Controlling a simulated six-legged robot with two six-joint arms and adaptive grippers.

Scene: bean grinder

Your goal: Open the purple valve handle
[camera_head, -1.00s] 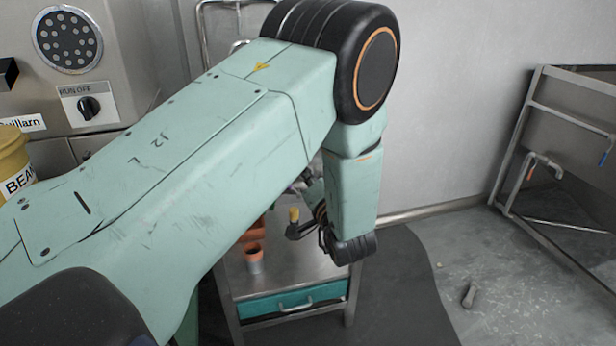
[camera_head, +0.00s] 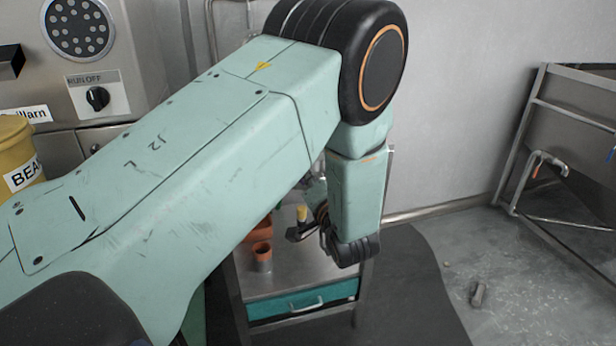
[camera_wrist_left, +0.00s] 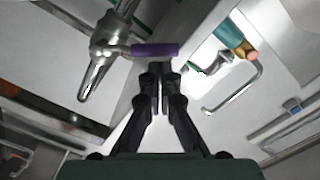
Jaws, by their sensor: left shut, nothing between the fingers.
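The purple valve handle (camera_wrist_left: 155,49) shows in the left wrist view, above and touching or very near my fingertips in the picture. It sits on a metal valve with a tapered steel spout (camera_wrist_left: 98,72) to its left. My left gripper (camera_wrist_left: 160,68) is shut and empty, with its tips just below the handle's right part; I cannot tell if they touch it. In the head view my left arm crosses from the left, and its wrist hides most of the gripper. The purple handle is not visible there. My right gripper is not in view.
A steel side table (camera_head: 285,282) with a teal drawer (camera_head: 300,302) stands below my wrist, carrying an orange-rimmed cup (camera_head: 262,256). A yellow bean container (camera_head: 16,150) and a panel with a RUN OFF knob (camera_head: 97,98) are at left. A metal frame stands at right.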

